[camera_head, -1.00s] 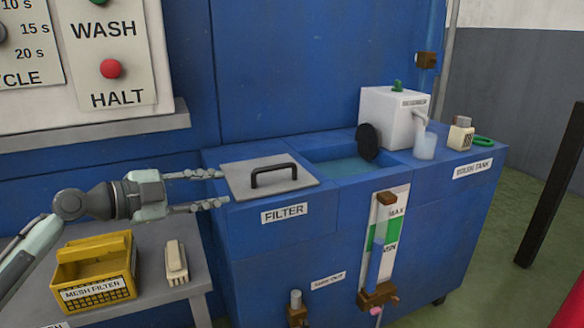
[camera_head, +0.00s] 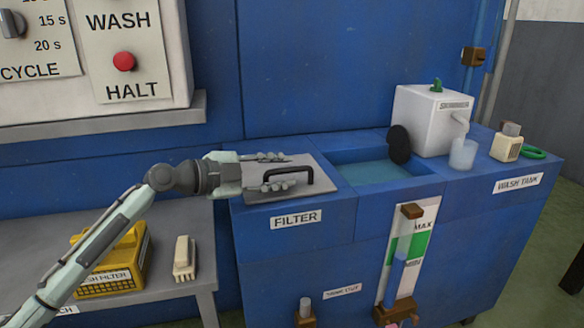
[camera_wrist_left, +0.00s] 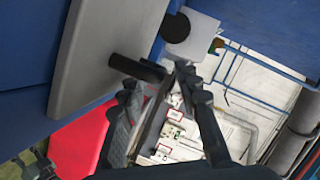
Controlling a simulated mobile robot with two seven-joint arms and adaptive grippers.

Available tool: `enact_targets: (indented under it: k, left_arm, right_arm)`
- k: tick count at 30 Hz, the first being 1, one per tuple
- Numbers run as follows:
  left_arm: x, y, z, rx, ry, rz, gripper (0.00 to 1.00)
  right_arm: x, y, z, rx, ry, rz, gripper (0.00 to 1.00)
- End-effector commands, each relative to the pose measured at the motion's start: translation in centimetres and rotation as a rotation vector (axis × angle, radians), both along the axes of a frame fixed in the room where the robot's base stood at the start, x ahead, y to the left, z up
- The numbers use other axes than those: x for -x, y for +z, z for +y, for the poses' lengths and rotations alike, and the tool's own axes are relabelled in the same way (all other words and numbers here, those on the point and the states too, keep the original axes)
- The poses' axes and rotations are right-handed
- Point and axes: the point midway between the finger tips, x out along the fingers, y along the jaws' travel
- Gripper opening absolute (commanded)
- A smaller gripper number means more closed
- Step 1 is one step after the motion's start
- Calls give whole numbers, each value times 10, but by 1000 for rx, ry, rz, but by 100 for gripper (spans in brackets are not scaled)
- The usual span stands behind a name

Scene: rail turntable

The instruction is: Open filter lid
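The filter lid (camera_head: 330,182) is a flat grey plate lying closed on the blue filter box (camera_head: 300,238) marked FILTER. Its black bar handle (camera_head: 303,169) stands up from the plate. My left gripper (camera_head: 290,171) is over the lid at the handle, with one finger on the far side and one on the near side in the head view. In the left wrist view the handle (camera_wrist_left: 135,68) is at the fingertips and the fingers (camera_wrist_left: 158,80) are apart. Contact with the handle cannot be told.
The wash tank basin (camera_head: 372,172) lies right of the lid, with a white skimmer box (camera_head: 420,120) and a cup (camera_head: 463,154) beyond. A yellow mesh filter basket (camera_head: 110,285) and a brush (camera_head: 184,258) sit on the bench at left. A control panel (camera_head: 140,85) hangs above.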

Motion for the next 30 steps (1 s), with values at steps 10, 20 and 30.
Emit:
enact_targets:
  k: [10,20,30]
  left_arm:
    - [-17,-5,-22,0,1,-3,32]
    - [-16,-6,-22,0,0,-1,16]
    - [-16,-6,-22,0,0,-1,0]
  right_arm:
    - [0,-11,-1,-3,2,8,40]
    - [1,-11,-1,-3,2,8,40]
    - [1,-11,-1,-3,2,8,40]
